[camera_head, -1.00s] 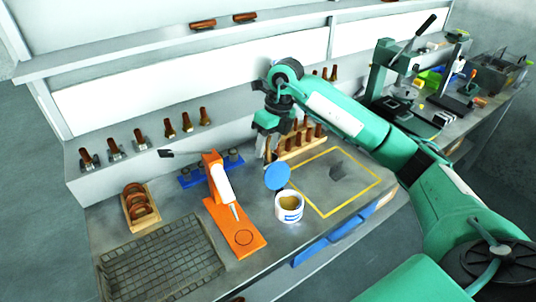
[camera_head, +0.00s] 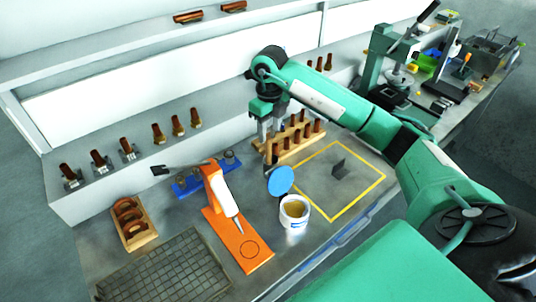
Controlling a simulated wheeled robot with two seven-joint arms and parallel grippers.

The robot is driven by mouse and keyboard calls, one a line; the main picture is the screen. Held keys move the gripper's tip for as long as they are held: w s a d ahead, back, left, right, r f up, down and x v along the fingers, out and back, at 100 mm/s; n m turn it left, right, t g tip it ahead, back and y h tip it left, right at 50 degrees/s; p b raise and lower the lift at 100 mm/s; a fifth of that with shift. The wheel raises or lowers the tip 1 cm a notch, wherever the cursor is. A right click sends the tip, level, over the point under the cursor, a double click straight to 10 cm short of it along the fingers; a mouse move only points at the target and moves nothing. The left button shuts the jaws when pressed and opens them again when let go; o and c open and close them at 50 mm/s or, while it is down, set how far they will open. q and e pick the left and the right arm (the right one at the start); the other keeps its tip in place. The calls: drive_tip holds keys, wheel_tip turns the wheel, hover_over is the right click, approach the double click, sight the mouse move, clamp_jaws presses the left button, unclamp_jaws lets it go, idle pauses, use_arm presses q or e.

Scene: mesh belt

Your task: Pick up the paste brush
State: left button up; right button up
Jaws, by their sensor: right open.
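My right gripper (camera_head: 268,132) is open, pointing down at the left end of a wooden rack (camera_head: 285,157) on the bench. The rack holds several upright brown-handled tools. One brown-handled tool (camera_head: 275,152) stands just below and beside the fingers; I cannot tell whether they touch it. Which tool is the paste brush is not clear at this size. A white open tub of tan paste (camera_head: 294,211) stands in front of the rack, with a round blue disc (camera_head: 281,180) behind it. My left gripper is not in view.
Several brown-handled tools (camera_head: 177,126) line the back ledge. A yellow-outlined area (camera_head: 325,178) holds a small dark piece (camera_head: 340,168).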

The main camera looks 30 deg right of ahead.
sight(269, 138)
wheel_tip(269, 138, down, 4)
drive_tip(key=shift+w+r+p, duration=0.1)
drive_tip(key=shift+r+p, duration=0.15)
drive_tip(key=shift+p, duration=0.15)
drive_tip(key=shift+f, duration=0.2)
drive_tip(key=shift+a+f+p, duration=0.1)
drive_tip(key=shift+f+p, duration=0.45)
drive_tip(key=shift+p, duration=0.1)
wheel_tip(269, 138, down, 3)
drive_tip(key=shift+f+p, duration=0.1)
drive_tip(key=shift+p, duration=0.75)
drive_tip(key=shift+f, duration=0.45)
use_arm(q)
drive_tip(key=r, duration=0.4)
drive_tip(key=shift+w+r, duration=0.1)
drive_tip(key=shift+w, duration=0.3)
use_arm(e)
clamp_jaws()
